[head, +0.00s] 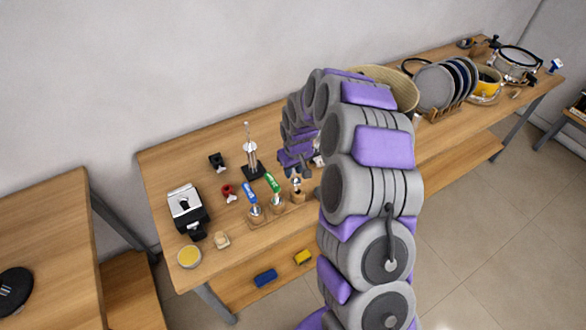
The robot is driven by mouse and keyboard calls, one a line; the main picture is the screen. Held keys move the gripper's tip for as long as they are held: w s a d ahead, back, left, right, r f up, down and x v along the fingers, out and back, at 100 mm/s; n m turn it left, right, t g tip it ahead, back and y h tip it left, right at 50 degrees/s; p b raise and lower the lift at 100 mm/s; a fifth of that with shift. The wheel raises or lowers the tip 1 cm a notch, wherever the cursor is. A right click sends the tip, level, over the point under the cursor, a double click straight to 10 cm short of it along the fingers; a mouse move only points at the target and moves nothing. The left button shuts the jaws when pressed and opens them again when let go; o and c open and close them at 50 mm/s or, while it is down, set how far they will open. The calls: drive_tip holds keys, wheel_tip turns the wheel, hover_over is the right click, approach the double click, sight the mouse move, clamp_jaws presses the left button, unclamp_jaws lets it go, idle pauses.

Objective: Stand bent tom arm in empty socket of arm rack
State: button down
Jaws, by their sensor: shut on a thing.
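The arm rack (290,215) is a low wooden block near the front edge of the long table. A blue-tagged piece (251,194) and a green-tagged piece (273,184) stand up from its left and middle parts. My gripper (297,172) is over the rack's right part, pointing down, and is shut. A small metal and wood piece (297,187) shows just below it, probably the bent tom arm; whether it touches the rack is too small to tell. The fingers are mostly hidden by my arm.
A metal rod on a black stand (252,160) is close behind the rack. A basket (395,85) and a plate-like disc row (437,88) are right. Blue (265,277) and yellow (303,257) blocks lie on the lower shelf.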

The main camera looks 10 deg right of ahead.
sight(295, 178)
drive_tip(key=shift+d+p, duration=0.35)
drive_tip(key=shift+d, duration=0.05)
idle(1.4)
drive_tip(key=shift+f+b, duration=0.35)
drive_tip(key=shift+f, duration=2.3)
drive_tip(key=c, duration=0.8)
unclamp_jaws()
drive_tip(key=shift+r, duration=0.1)
drive_tip(key=r, duration=0.5)
drive_tip(key=s+r+p, duration=0.1)
drive_tip(key=r, duration=0.5)
drive_tip(key=s+r, duration=0.1)
drive_tip(key=r, duration=0.5)
drive_tip(key=shift+s+d+p, duration=0.25)
drive_tip(key=shift+d+p, duration=0.15)
